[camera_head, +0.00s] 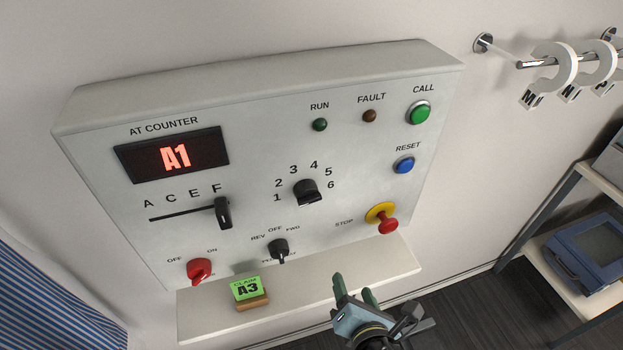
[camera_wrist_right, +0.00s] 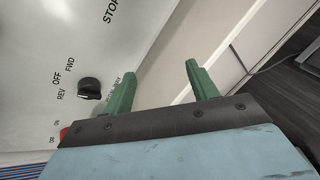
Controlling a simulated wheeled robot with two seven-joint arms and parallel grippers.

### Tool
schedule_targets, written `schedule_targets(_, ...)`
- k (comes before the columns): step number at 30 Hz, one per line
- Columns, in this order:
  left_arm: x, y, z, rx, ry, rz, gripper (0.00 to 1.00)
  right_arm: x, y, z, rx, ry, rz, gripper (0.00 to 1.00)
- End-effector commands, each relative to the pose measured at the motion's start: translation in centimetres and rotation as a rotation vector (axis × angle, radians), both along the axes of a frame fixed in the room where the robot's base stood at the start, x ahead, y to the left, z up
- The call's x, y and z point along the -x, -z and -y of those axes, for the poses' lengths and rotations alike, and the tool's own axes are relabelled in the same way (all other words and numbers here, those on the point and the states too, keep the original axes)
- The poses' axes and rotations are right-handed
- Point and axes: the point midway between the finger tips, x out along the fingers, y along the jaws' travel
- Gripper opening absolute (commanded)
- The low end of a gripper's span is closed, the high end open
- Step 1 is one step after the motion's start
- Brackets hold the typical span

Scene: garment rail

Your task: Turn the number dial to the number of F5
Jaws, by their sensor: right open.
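The black number dial (camera_head: 307,191) sits mid-panel, ringed by the numbers 1 to 6. I cannot tell for sure which number it points at. The letter slider (camera_head: 222,212) stands at F, the right end of its slot. My right gripper (camera_head: 354,289) is open and empty, below and right of the dial, in front of the shelf under the panel. Its two green fingers (camera_wrist_right: 160,82) show apart in the right wrist view. The number dial is not in that view. My left gripper is not in view.
The REV/OFF/FWD knob (camera_head: 278,249), red OFF/ON knob (camera_head: 199,270) and STOP button (camera_head: 384,220) line the lower panel. Hangers on a rail (camera_head: 545,63) are at upper right.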

Motion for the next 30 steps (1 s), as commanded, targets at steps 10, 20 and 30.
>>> schedule_targets(10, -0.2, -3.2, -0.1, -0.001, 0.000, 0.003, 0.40, 5.3, -17.5, -4.1, 0.527, -0.308, 0.509, 0.58)
schedule_targets(20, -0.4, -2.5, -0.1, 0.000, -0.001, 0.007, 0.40, 1.9, -18.1, -5.5, 0.559, -0.313, 0.544, 0.58)
schedule_targets(30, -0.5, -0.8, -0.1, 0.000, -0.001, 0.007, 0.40, -4.6, -18.0, -7.6, 0.556, -0.314, 0.540, 0.58)
